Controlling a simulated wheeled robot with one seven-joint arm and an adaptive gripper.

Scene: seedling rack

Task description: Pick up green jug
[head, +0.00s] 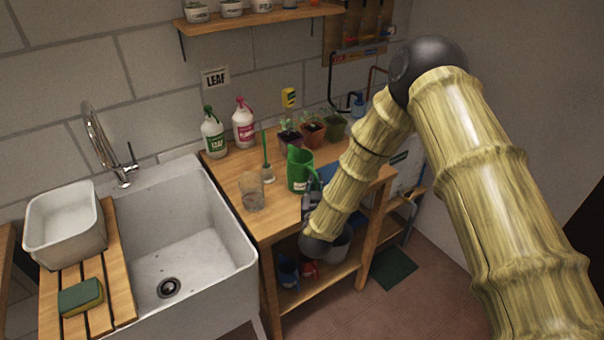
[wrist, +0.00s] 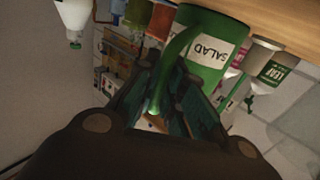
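The green jug (head: 299,170) stands on the wooden bench, at the middle of the head view. In the wrist view the jug (wrist: 213,62) appears upside down, with a white label reading SALAD and a green handle facing my gripper. My gripper (wrist: 165,84) is at the handle, with one finger on each side of it. The fingers look apart, and I cannot tell whether either touches the handle. In the head view my forearm hides much of the gripper (head: 309,193).
A clear glass (head: 252,191) and a small pot with a green tool (head: 267,170) stand left of the jug. Potted seedlings (head: 311,129) stand behind it. Two spray bottles (head: 213,134) are at the back left. The sink (head: 190,250) is left of the bench.

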